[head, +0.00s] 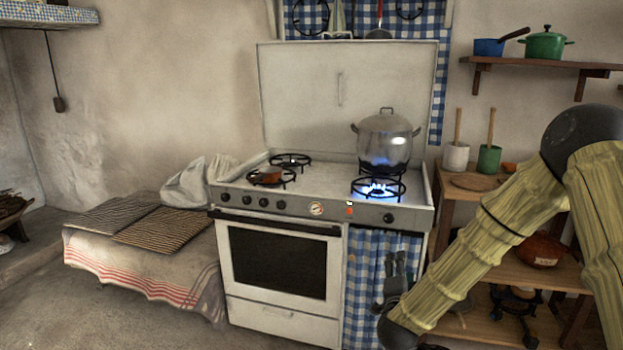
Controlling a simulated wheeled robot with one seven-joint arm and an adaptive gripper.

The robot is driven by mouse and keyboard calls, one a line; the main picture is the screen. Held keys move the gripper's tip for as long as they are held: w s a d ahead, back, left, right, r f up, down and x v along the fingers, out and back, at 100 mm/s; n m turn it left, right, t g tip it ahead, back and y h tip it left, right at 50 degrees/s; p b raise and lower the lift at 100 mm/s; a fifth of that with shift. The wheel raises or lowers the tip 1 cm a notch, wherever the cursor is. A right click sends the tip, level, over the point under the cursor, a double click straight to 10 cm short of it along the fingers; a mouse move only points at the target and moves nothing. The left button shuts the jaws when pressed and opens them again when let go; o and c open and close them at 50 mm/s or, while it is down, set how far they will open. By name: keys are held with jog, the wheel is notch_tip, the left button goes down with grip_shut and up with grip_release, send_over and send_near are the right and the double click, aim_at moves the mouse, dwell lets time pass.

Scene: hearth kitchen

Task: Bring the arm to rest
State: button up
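My arm comes in from the right edge in the head view, its pale yellow-green links bent at a dark joint at upper right and running down to a dark joint at bottom centre. My gripper (395,264) is small and grey here, pointing up and away in front of the blue checked curtain (363,280) below the stove's right side. Its two fingers look apart, with nothing seen between them. I cannot tell how far it is from the curtain.
A wooden shelf unit (447,190) stands behind my arm at right. A cloth-covered bench (130,262) is at left. The floor at front left is clear.

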jog(key=s+a+f+n+g+y, duration=0.2)
jog(key=s+f+n+g, duration=0.2)
jog(key=s+f, duration=0.8)
jog(key=s+a+f+n+g+y, duration=0.25)
jog(key=s+f+n+g, duration=0.35)
jog(key=f, duration=0.9)
jog(key=s+f+n+g, duration=0.1)
jog(key=s+f, duration=0.3)
jog(key=s, duration=0.3)
jog(key=s+f+n+g, duration=0.1)
jog(key=s+f, duration=0.2)
jog(key=s, duration=0.4)
jog(key=s+d+f+n+g, duration=0.2)
jog(key=s+g, duration=0.1)
jog(key=s, duration=0.6)
jog(key=s+d+f+n+g, duration=0.1)
jog(key=s+f+g, duration=0.1)
jog(key=s, duration=0.8)
notch_tip(320, 180, up, 16)
jog(key=p, duration=1.5)
jog(key=shift+s+n+p, duration=0.2)
jog(key=shift+n+p, duration=0.1)
jog(key=shift+p, duration=0.05)
jog(key=shift+y, duration=0.25)
